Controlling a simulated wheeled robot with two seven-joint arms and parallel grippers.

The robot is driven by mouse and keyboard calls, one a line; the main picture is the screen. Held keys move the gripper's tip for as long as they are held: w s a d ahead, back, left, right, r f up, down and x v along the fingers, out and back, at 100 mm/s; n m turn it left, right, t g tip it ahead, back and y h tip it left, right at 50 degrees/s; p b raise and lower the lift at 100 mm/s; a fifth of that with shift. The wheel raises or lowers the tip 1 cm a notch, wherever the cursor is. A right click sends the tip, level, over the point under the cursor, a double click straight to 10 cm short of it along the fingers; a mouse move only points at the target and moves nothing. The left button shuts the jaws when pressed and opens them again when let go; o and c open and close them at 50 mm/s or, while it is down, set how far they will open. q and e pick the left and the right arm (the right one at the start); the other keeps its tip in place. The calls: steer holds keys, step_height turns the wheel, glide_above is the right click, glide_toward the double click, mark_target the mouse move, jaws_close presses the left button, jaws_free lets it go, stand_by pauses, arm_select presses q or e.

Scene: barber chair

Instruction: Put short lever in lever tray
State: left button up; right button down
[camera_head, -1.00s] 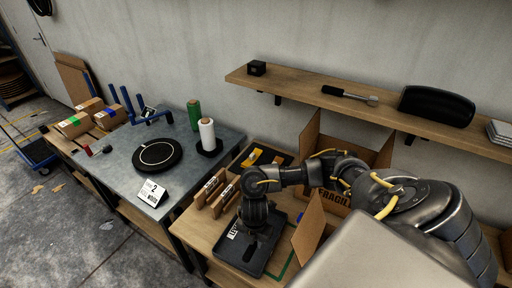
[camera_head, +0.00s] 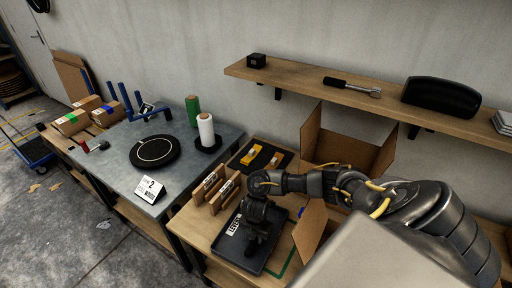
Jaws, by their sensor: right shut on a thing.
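The lever tray (camera_head: 276,258) is a black, low-rimmed tray with a white label, on the wooden bench. My left gripper is not in view.
Brown upright dividers (camera_head: 209,187) stand just left of the tray. An open cardboard box (camera_head: 345,152) is behind and right. A dark mat (camera_head: 245,161) lies behind. The wall shelf (camera_head: 312,87) holds a black-handled tool (camera_head: 350,85). A grey table (camera_head: 126,172) is at left.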

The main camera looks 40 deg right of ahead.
steer(key=c, duration=1.2)
jaws_free()
steer(key=shift+f, duration=0.15)
step_height(320, 180, up, 12)
steer(key=p, duration=0.4)
steer(key=shift+r, duration=0.2)
steer(key=shift+f, duration=0.1)
